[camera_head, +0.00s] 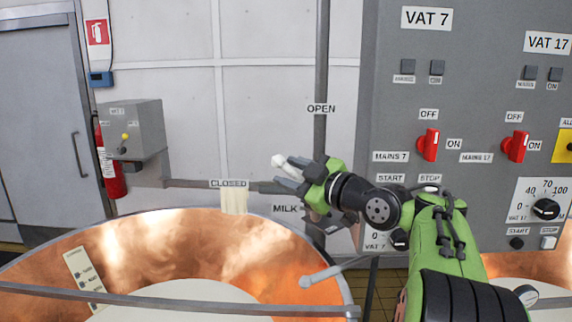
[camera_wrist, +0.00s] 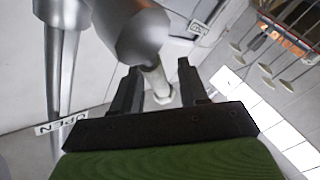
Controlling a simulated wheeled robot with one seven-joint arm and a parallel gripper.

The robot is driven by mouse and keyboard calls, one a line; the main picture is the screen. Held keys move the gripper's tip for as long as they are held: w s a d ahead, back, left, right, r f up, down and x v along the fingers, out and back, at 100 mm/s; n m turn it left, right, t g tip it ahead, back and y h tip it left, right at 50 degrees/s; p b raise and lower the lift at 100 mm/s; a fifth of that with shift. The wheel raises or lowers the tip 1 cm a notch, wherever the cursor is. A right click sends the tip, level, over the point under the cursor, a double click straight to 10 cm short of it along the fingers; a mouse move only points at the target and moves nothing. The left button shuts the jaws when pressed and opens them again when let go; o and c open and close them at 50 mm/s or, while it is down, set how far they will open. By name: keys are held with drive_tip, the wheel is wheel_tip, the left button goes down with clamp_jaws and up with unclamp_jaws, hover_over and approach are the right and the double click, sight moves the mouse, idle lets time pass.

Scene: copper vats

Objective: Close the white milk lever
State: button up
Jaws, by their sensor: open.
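The white milk lever shows only as a pale rounded end (camera_head: 279,161) just at the fingertips of my gripper (camera_head: 289,177) in the head view. The rest of the lever is hidden behind my gripper and wrist. In the wrist view the fingers of my gripper (camera_wrist: 160,70) are apart, and a pale shaft with a grey rounded end (camera_wrist: 144,38) shows between and beyond them. I cannot tell whether a finger touches it. The OPEN label (camera_head: 321,108) is on the upright pipe, the CLOSED label (camera_head: 229,184) on the level pipe, and the MILK label (camera_head: 286,209) below.
A copper vat (camera_head: 170,240) with pale liquid lies below my arm, with a metal bar (camera_head: 180,301) across its front. A grey control panel (camera_head: 480,90) with red switches stands at the right. A grey box (camera_head: 133,128) and a red extinguisher (camera_head: 112,172) are at the left.

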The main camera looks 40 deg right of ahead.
drive_tip(key=shift+w+a, duration=0.15)
drive_tip(key=shift+w, duration=0.85)
drive_tip(key=shift+s, duration=0.1)
clamp_jaws()
